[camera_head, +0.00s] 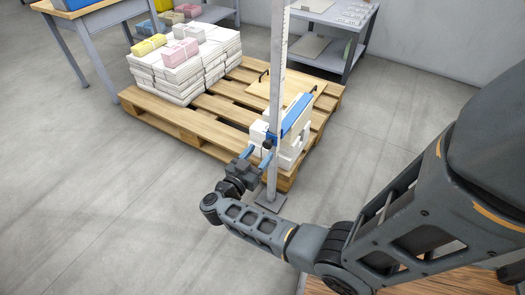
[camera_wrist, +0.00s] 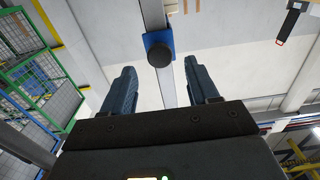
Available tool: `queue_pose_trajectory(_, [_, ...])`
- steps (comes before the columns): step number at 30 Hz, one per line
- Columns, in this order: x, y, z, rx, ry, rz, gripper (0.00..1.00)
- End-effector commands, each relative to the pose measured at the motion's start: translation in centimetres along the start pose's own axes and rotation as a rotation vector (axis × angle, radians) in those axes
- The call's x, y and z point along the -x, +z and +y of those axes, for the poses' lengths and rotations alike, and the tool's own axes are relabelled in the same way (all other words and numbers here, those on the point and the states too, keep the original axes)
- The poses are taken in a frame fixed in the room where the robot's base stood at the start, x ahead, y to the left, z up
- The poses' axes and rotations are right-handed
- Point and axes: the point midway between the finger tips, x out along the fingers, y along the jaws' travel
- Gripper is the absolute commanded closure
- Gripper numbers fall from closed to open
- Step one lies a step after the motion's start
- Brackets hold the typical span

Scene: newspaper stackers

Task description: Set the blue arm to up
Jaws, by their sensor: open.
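The blue arm (camera_head: 297,114) is a flat bar mounted on an upright grey post (camera_head: 277,80) with scale marks. It reaches from the post towards the back right, low down, beside a white block-like piece (camera_head: 291,150). In the wrist view, its blue bracket (camera_wrist: 151,38) with a round black knob (camera_wrist: 158,54) sits on the post, ahead of my fingers. My gripper (camera_head: 257,156) is just left of the post, near the bracket. It also shows in the wrist view (camera_wrist: 163,86), open, with nothing between the fingers. I cannot tell whether a finger touches the bracket.
A wooden pallet (camera_head: 185,123) carries stacked white bundles (camera_head: 183,65) at its left and a wooden board (camera_head: 284,88) behind the post. A table (camera_head: 85,12) stands at the upper left and grey shelving (camera_head: 330,52) at the back. The floor at left is clear.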

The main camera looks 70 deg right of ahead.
Motion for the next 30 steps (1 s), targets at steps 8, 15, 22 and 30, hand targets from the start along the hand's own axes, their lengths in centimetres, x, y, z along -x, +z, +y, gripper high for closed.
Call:
queue_pose_trajectory(8, [-2.9,0.1,0.0,-0.001,-0.001,0.001,0.41])
queue_pose_trajectory(15, [-3.2,0.0,0.0,-0.001,-0.002,0.001,0.41])
queue_pose_trajectory(22, [-3.2,0.0,0.0,-0.001,-0.003,0.001,0.55])
queue_pose_trajectory(30, [-3.2,0.0,0.0,-0.001,-0.003,0.001,0.81])
